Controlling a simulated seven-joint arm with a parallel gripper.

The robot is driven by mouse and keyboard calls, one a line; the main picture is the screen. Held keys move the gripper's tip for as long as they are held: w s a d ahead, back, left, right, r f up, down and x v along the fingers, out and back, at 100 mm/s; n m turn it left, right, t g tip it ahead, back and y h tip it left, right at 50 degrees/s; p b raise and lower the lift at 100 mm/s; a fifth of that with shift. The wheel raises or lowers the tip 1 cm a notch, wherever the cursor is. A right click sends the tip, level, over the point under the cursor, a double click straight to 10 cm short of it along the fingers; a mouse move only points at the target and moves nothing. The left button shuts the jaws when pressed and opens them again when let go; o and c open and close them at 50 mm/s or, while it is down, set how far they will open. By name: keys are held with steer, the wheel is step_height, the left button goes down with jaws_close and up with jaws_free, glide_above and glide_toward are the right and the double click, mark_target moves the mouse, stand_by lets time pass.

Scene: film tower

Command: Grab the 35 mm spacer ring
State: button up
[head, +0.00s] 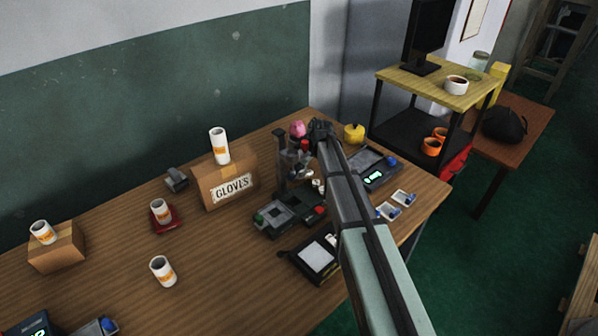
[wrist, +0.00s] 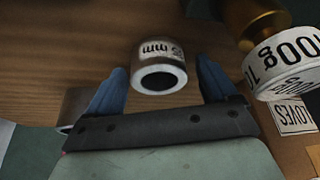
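A short white ring (wrist: 159,68) with a dark round hole and a black printed label shows in the wrist view. Its label reads upside down; "mm" is legible, but I cannot read the number. My gripper (wrist: 161,70) is open, with one blue finger to each side of this ring in the picture. I cannot tell whether either finger touches it. In the head view, my gripper (head: 319,130) is over the back of the wooden table, and its fingers are too small to make out. Small white pieces (head: 318,185) stand below it; I cannot tell which is this ring.
A white-labelled 100 g piece (wrist: 285,62) and a brass cylinder (wrist: 250,20) are close on the right in the wrist view. A GLOVES box (head: 208,187), a dark stand (head: 282,165) and a scale (head: 374,168) are near my arm.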

steer(key=c, duration=1.1)
steer(key=shift+o, duration=0.2)
